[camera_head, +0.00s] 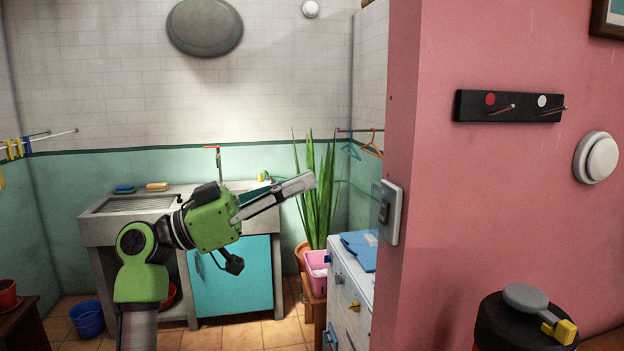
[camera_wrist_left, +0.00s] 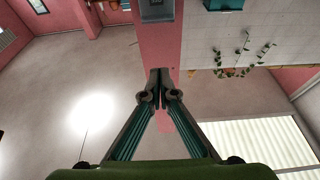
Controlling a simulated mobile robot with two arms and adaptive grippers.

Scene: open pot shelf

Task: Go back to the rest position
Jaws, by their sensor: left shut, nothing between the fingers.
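My left gripper (camera_head: 306,183) is green with grey fingers. It is raised in the middle of the head view, its fingers pointing right and slightly up, in front of the sink and the tall green plant. In the left wrist view its fingertips (camera_wrist_left: 161,86) meet, with nothing between them. The fingers point toward the edge of a pink wall in that view. My right gripper is not in either view.
A pink wall (camera_head: 440,200) with a light switch (camera_head: 387,212) stands close on the right. A sink (camera_head: 110,229) with a turquoise cabinet (camera_head: 232,285) is behind my arm. A plant (camera_head: 316,190) and a white drawer unit (camera_head: 346,293) stand right of it. A blue bucket (camera_head: 87,319) is on the floor.

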